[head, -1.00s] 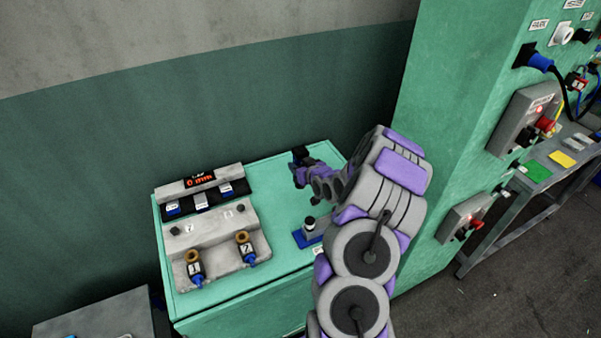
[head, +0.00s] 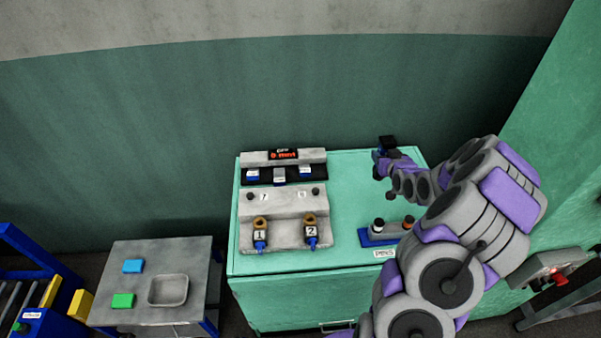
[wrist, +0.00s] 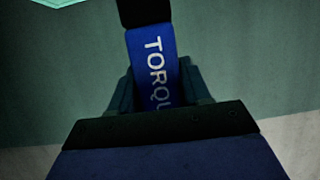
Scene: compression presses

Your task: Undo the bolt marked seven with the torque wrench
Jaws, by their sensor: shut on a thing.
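My gripper (head: 380,165) is raised over the back right of the green cabinet top. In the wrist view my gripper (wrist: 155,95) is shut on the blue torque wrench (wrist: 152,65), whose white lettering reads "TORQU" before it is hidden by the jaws. The wrench's black end (head: 388,142) points up and away from the jaws. The grey fixture (head: 285,205) stands left of my gripper, apart from it. A dark bolt marked seven (head: 250,196) sits at the fixture's left, and another dark bolt (head: 315,192) sits at its right, its mark too small to read surely.
Two brass-coloured fittings, numbered 1 (head: 260,235) and 2 (head: 311,232), stand on the fixture's front. A blue rack (head: 372,238) with dark knobs is at the front right. A grey table (head: 205,260) with a tray stands left. A green column (head: 545,130) rises right.

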